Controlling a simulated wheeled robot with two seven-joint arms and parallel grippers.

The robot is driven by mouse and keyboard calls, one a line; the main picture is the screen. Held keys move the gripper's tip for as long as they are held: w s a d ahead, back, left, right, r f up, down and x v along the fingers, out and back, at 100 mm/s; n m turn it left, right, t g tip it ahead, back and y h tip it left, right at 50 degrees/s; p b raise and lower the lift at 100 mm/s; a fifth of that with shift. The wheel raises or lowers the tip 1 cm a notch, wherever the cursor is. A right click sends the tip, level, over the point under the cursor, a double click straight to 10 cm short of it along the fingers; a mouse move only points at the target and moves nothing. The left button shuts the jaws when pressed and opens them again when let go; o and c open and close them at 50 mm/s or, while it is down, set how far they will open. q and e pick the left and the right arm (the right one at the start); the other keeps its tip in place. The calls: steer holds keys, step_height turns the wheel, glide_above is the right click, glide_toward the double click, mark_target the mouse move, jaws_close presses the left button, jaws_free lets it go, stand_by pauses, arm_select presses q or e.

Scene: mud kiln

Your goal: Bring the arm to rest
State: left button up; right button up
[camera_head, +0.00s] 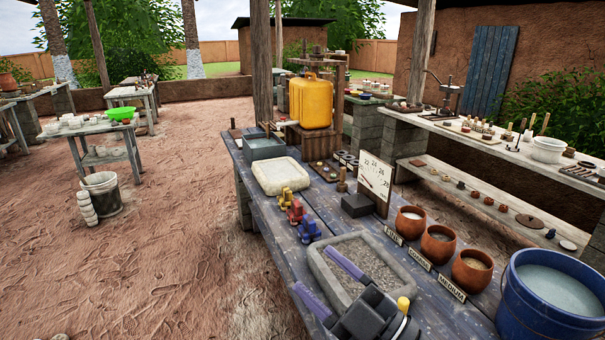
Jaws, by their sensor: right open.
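My right gripper (314,270) comes in from the bottom edge, with two purple fingers spread apart and nothing between them. It is over the near part of the long dark wooden table (283,268). Its upper finger overlaps the grey stone tray of gravel (372,262) in the picture; I cannot tell how high above the tray it is. The black wrist hides the tray's near corner. My left gripper is not in view.
Red, yellow and blue clamp-like pieces (297,213) stand just beyond the tray. Three clay pots (438,245) and a blue water bucket (550,292) line the right side. Open dirt floor lies left.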

steer(key=s+d+f+m+h, duration=0.2)
steer(key=d+f+m+h, duration=1.15)
steer(key=m+h, duration=0.5)
steer(key=s+a+f+n+g+y, duration=0.1)
steer(key=s+f+g, duration=0.5)
steer(key=s, duration=0.3)
steer(key=s+a+f+g+y, duration=0.1)
steer(key=s+f+g, duration=0.4)
steer(key=s, duration=0.4)
step_height(320, 180, down, 20)
steer(key=s+g+b, duration=0.1)
steer(key=s+b, duration=0.1)
arm_select(q)
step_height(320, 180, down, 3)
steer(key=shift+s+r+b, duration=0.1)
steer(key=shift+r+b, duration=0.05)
steer(key=shift+b, duration=0.2)
arm_select(e)
steer(key=s+d+f+g+h, duration=0.1)
steer(key=s+d+f, duration=0.2)
steer(key=s+f, duration=0.8)
steer(key=shift+s+d+f+n, duration=0.3)
steer(key=shift+s+n, duration=0.05)
steer(key=shift+s, duration=0.15)
